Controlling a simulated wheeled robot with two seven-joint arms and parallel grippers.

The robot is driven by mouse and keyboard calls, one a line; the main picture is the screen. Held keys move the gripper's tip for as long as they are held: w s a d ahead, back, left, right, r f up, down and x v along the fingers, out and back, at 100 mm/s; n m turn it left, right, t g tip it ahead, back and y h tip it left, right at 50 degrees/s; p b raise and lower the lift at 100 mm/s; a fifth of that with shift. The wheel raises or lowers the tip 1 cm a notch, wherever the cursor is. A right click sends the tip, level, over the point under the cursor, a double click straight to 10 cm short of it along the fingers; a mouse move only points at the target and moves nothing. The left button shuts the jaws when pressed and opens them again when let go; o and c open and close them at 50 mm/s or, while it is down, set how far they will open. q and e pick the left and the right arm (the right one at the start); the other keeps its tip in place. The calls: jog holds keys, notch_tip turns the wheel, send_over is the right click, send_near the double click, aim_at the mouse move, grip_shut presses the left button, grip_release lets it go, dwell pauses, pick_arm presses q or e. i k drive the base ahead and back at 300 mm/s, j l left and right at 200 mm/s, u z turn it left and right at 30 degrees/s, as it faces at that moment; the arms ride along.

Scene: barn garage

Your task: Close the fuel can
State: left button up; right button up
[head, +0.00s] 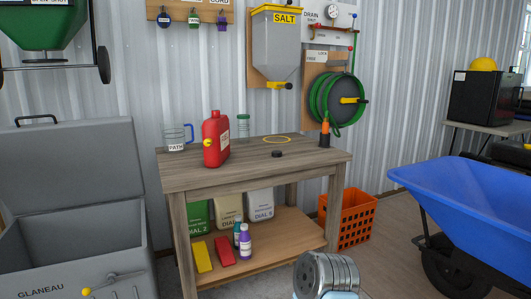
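The red fuel can (222,148) stands upright on the wooden workbench (186,174), left of the middle of its top. A small yellow part (208,143) shows on its left side. The can's opening is too small in the picture to tell whether a cap is on it. A small round black piece (277,154), like a cap, lies flat on the bench to the right of the can, apart from it. No gripper fingers show in the head view.
A glass measuring jug (174,139) stands left of the can, a clear jar (243,126) behind it. A yellow ring (277,140) and an orange-and-black tool (324,135) are to the right. A grey chest (75,170) and blue wheelbarrow (460,195) flank the bench.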

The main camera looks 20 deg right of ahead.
aim_at(217, 127)
jog(key=i+l, duration=0.15)
jog(key=l, duration=0.25)
jog(key=i+l+u, duration=0.15)
jog(key=l, duration=0.2)
jog(key=i+l, duration=0.15)
jog(key=l, duration=0.25)
jog(key=i+l+u, duration=0.1)
jog(key=l, duration=0.3)
jog(key=i+l+u, duration=0.1)
jog(key=l, duration=0.35)
jog(key=i+l, duration=0.15)
jog(key=l, duration=0.25)
jog(key=u, duration=0.05)
